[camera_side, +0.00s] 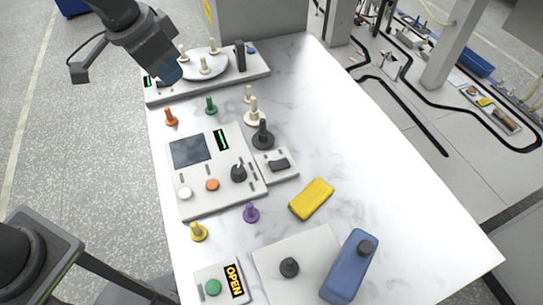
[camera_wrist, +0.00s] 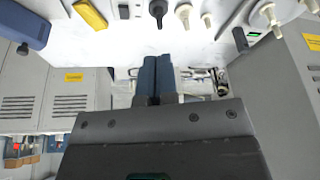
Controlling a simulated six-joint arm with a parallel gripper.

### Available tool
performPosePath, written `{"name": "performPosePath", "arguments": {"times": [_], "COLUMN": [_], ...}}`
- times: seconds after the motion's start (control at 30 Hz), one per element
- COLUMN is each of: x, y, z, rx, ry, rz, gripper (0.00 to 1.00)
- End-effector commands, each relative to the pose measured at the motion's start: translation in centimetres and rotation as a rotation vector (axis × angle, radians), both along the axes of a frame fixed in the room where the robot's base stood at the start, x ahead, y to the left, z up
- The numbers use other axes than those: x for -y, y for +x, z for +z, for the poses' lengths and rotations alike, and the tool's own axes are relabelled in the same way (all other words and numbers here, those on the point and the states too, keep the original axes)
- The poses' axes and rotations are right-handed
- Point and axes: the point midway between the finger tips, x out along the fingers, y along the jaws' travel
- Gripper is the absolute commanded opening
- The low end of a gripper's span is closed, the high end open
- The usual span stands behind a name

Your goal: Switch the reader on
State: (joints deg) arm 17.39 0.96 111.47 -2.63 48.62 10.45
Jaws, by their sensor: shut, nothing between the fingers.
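A light grey panel device (camera_side: 222,196) lies on the white table in the side view, with a dark screen (camera_side: 189,150), a small lit green display (camera_side: 221,139), a black knob (camera_side: 238,173), an orange button (camera_side: 212,185) and a white button (camera_side: 185,193). A small box with a black rocker switch (camera_side: 279,164) adjoins its right side. No label shows which unit is the reader. My gripper (camera_side: 171,72) is above the far left of the table, near the back unit and apart from the panel. In the wrist view its blue fingers (camera_wrist: 157,72) are together and empty.
The back unit (camera_side: 208,88) carries a round plate with cream pegs. Loose pegs stand around the panel, including a black one (camera_side: 263,135) and a purple one (camera_side: 251,212). The table's right side is clear.

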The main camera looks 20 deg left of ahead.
Motion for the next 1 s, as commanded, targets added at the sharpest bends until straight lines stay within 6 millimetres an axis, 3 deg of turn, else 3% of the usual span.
{"name": "performPosePath", "arguments": {"times": [0.2,0.4,0.5,0.7,1.0], "x": [6.4,11.3,12.8,14.0,14.0], "y": [3.9,5.6,6.0,6.2,6.2], "z": [-4.6,-8.8,-10.3,-11.5,-11.5], "rx": [-0.054,-0.084,-0.093,-0.099,-0.099], "ry": [0.024,0.041,0.047,0.051,0.051], "rz": [-0.154,-0.265,-0.298,-0.327,-0.327], "gripper": [0.00,0.00,0.00,0.00,0.00]}}
